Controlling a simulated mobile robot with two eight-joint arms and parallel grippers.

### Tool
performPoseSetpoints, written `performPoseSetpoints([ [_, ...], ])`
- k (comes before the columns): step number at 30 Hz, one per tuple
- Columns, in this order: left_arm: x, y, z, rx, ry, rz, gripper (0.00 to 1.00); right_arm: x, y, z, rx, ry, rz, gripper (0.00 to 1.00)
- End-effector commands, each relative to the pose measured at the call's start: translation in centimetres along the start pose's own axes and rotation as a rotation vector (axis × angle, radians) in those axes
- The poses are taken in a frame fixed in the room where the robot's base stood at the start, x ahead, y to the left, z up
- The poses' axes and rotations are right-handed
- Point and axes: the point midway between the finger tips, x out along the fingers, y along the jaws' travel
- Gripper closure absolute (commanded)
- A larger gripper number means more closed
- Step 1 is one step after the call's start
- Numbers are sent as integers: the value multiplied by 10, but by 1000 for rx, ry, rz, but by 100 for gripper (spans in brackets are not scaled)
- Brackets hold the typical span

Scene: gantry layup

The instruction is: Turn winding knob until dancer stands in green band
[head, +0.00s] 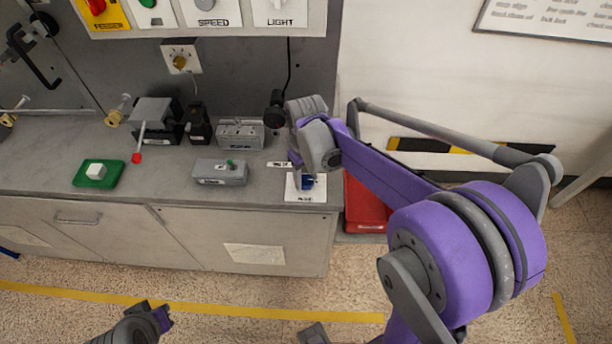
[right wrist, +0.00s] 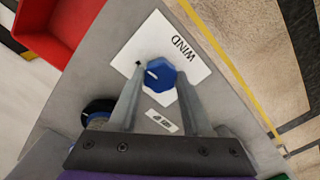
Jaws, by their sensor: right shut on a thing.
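The winding knob (right wrist: 159,75) is blue with a white pointer line, on a white plate (right wrist: 185,47) marked WIND. In the head view the knob (head: 308,182) shows at the right end of the grey bench. My right gripper (right wrist: 157,80) comes down over it, its two fingers on either side, shut on the knob. In the head view my wrist partly hides the right gripper (head: 300,168). What seems to be my left gripper (head: 158,318) is low at the left, away from the bench; its jaws are unclear. I cannot make out the dancer or a green band.
A red bin (head: 366,205) stands beside the bench's right end. A grey box with a green button (head: 220,172), a green tray with a white block (head: 97,174) and a red-tipped lever (head: 138,145) are on the bench. The floor in front is clear.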

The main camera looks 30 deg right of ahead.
Motion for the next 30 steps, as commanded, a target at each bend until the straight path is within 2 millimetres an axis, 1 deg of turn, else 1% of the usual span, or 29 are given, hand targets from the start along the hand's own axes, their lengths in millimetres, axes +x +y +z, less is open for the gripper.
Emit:
performPoseSetpoints([
  [8, 4, 0, 4, 0, -3, 0, 100, 0, 0, 0, 201, 0, 0, 100],
  [30, 13, 0, 11, 0, -8, 0, 100, 0, 0, 0, 902, 0, 0, 100],
])
